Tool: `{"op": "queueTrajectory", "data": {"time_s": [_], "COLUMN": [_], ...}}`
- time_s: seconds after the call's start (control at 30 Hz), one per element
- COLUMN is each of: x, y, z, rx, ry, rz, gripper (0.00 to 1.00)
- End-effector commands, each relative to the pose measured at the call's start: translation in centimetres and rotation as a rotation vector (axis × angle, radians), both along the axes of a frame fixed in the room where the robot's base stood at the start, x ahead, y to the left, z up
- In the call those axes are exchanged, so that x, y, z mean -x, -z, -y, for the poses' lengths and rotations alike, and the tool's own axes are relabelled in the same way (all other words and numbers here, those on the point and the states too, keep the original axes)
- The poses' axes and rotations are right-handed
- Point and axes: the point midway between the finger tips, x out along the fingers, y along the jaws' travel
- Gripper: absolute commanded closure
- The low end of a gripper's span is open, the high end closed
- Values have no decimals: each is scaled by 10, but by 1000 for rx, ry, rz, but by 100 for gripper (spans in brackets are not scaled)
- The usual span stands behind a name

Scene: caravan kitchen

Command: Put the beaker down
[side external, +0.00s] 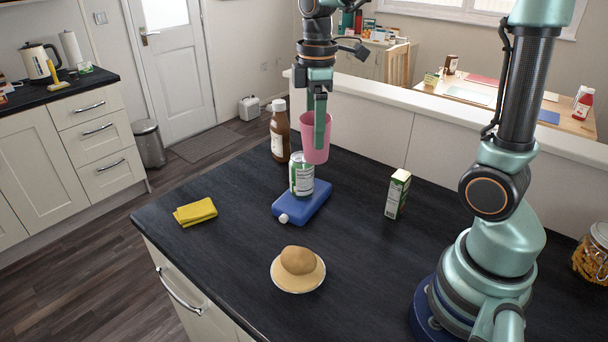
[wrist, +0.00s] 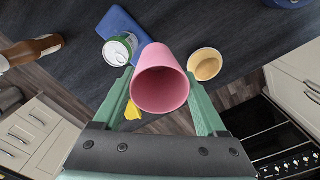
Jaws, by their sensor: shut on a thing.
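The pink beaker (side external: 309,146) is upright in the side external view, held above the dark worktop, behind and a little right of the can. My gripper (side external: 319,140) points down and is shut on the beaker, one finger in front of it. In the wrist view the beaker (wrist: 160,90) sits between the two fingers of my gripper (wrist: 160,78), its open mouth facing the camera. Its inside looks empty. The far finger is hidden by the beaker in the side external view.
A can (side external: 301,176) stands on a flat blue object (side external: 314,206) with a white cap. A brown bottle (side external: 280,135) stands behind. A yellow cloth (side external: 195,212), a plate (side external: 298,287) with a roundish brown item and a carton (side external: 397,194) surround clear worktop.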

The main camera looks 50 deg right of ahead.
Motion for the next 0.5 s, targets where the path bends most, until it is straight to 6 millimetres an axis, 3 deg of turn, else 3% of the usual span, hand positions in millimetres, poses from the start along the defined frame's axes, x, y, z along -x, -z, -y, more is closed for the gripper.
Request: {"op": "queueTrajectory", "data": {"time_s": [0.3, 0.5], "x": [-6, -8], "y": [5, 7], "z": [-22, -32], "rx": [-13, -25], "ry": [506, 754], "rz": [42, 48], "gripper": [88, 88]}}
